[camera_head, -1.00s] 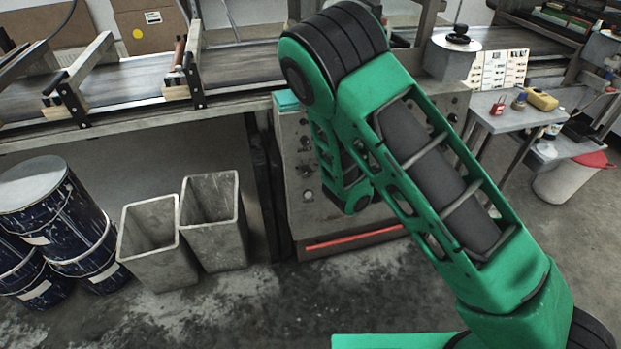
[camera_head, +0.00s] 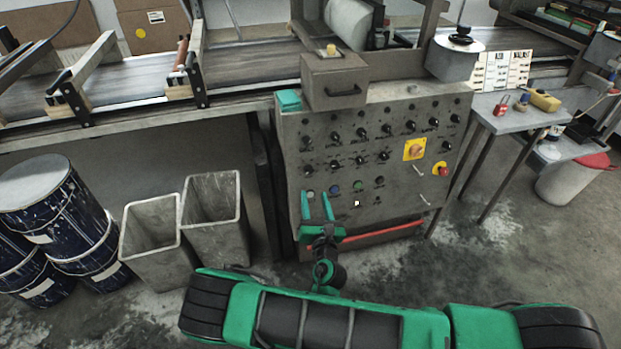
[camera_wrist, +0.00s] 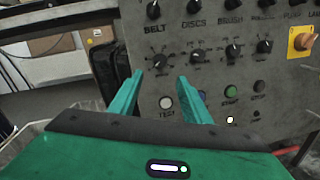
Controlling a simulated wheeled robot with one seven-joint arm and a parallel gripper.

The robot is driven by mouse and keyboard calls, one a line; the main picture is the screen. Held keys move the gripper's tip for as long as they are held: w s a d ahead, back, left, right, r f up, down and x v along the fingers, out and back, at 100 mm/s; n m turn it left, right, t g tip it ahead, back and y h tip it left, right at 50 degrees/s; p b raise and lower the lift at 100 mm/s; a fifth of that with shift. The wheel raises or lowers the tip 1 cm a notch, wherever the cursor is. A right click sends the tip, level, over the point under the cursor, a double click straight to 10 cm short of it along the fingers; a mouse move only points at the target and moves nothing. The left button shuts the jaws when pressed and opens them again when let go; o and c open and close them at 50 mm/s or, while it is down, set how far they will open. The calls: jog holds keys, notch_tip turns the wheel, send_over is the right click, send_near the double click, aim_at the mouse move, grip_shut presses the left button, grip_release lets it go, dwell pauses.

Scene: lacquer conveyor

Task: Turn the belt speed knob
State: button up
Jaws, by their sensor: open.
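The grey control panel (camera_head: 405,180) shows black knobs in rows. In the wrist view the word BELT is printed between a top-left knob (camera_wrist: 153,10) and a scaled knob (camera_wrist: 155,62) below it. In the head view these are the upper-left knob (camera_head: 305,143) and the lower-left knob (camera_head: 308,170). I cannot tell for sure which one the word labels. My gripper (camera_head: 316,193) is open and empty in front of the panel's lower left. In the wrist view its fingertips (camera_wrist: 160,76) point at the panel just below the scaled knob, apart from it.
A white TEST button (camera_wrist: 166,102) shows between my fingers, with a green button (camera_wrist: 231,91) to the right. A yellow-plated switch (camera_head: 414,149) and red stop button (camera_head: 441,169) are further right. Grey bins (camera_head: 213,220) stand left of the panel.

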aim_at(310, 172)
jog(key=w, duration=0.3)
jog(key=w+a, duration=0.1)
jog(key=w, duration=0.6)
jog(key=shift+w+a, duration=0.25)
jog(key=shift+a, duration=0.1)
jog(key=c, duration=1)
